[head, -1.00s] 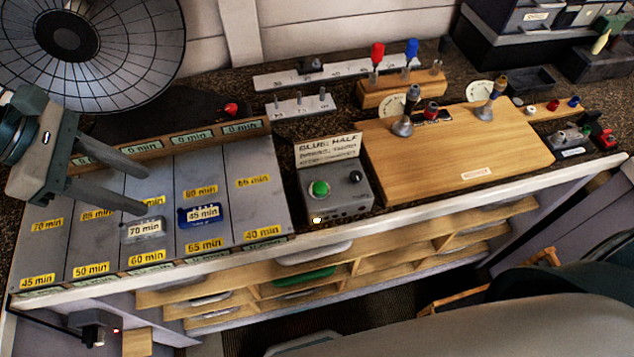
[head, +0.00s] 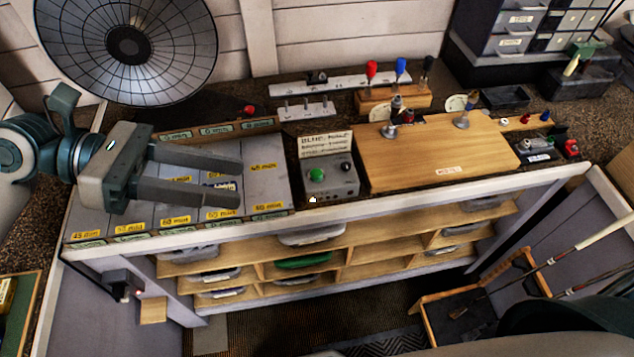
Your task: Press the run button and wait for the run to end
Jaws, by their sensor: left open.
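The control box (head: 331,181) stands on the bench just left of the wooden board, with a green round button (head: 316,175) and a dark knob (head: 346,167) on its top face. A handwritten card (head: 325,144) stands behind it; its text is blurred. A small white light (head: 312,199) shows at the box's front lower edge. My left gripper (head: 240,180) is open and empty above the grey panel of minute labels. Its fingers point right toward the box, apart from the button. My right gripper is not in view.
The grey panel (head: 266,187) with yellow minute labels lies under my left gripper, which hides part of it. A wooden board (head: 430,160) with small clamps lies right of the box. A round fan-like disc (head: 127,45) stands at the back left. Shelves are below.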

